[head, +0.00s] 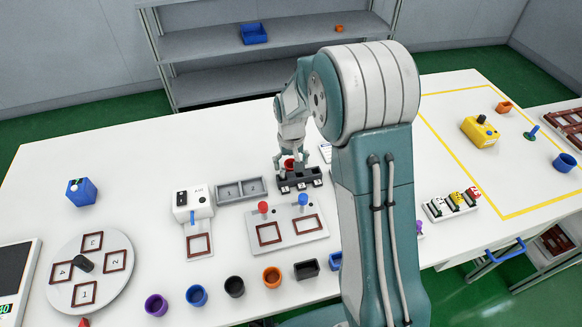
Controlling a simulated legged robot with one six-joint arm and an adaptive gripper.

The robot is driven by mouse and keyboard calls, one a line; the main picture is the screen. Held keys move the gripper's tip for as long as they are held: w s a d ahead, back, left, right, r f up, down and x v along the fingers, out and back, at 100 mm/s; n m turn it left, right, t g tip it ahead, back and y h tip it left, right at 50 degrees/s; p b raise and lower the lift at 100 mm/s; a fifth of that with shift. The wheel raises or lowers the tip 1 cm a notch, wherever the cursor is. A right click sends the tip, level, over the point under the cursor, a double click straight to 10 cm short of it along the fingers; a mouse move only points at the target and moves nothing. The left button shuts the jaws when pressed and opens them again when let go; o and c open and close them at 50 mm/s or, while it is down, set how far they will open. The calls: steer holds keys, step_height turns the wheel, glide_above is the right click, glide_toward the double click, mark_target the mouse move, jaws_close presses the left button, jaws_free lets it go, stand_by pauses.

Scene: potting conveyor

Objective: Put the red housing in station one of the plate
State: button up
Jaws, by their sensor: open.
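A small red part (288,163), which looks like the red housing, shows between the fingers of my gripper (287,166). It is at the left end of a dark rack (302,187) with small white labels. My gripper is open and points down around or just above the red part; I cannot tell whether the fingers touch it. A round light plate (117,289) at the left has several brown-framed square stations with number marks, too small to read surely. A black knob (84,263) is at its middle. My arm hides the table right of the rack.
A grey board (286,244) with red and blue pegs and two brown frames lies in front of the rack. Purple (156,305), blue (196,296), black (234,287) and orange (272,277) cups line the front. A white device (193,205) stands between rack and round plate.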

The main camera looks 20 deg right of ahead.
steer(key=shift+f, duration=0.3)
steer(key=c, duration=0.9)
steer(key=shift+c, duration=0.3)
steer(key=shift+r, duration=0.1)
steer(key=shift+r, duration=0.2)
steer(key=r, duration=0.3)
steer(key=shift+s+r, duration=0.1)
steer(key=shift+s, duration=0.1)
steer(key=s+r, duration=0.4)
steer(key=r, duration=0.1)
steer(key=shift+s+r, duration=0.15)
steer(key=shift+s, duration=0.05)
steer(key=s+r, duration=0.1)
steer(key=s, duration=0.2)
steer(key=s+r, duration=0.1)
steer(key=s, duration=0.2)
steer(key=s+r, duration=0.2)
steer(key=s, duration=0.1)
steer(key=shift+s, duration=0.15)
